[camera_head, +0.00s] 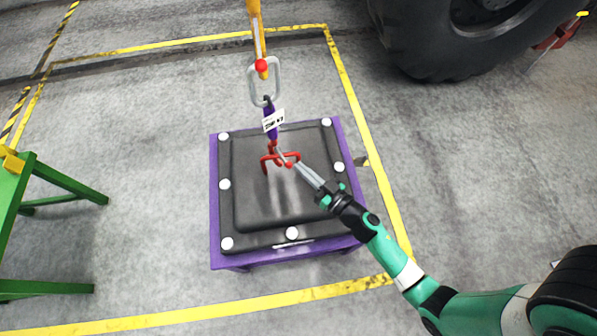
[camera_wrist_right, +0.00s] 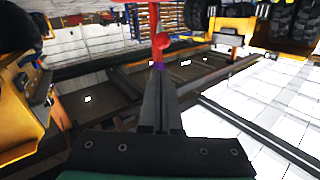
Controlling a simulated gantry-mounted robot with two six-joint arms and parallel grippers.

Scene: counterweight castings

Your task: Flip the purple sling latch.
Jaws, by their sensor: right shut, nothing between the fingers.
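The purple sling (camera_head: 270,125) hangs down from a grey oval link and carries a white tag. At its lower end a red hook (camera_head: 272,146) with a thin grey piece, perhaps the latch (camera_head: 280,155), is close to the red bracket (camera_head: 266,162) on top of the black casting (camera_head: 270,205). I cannot tell whether the latch is open. My right gripper (camera_head: 298,166) is shut and empty, its tips right beside the red parts. In the right wrist view its closed fingers (camera_wrist_right: 158,72) point at a red part (camera_wrist_right: 162,42); contact is unclear. My left gripper is not in view.
The casting sits on a purple stand (camera_head: 215,215) inside yellow floor lines. A yellow hoist hook (camera_head: 257,35) with a red ball is above it. A green table (camera_head: 20,200) stands at the left, and a large tyre (camera_head: 430,50) at the upper right.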

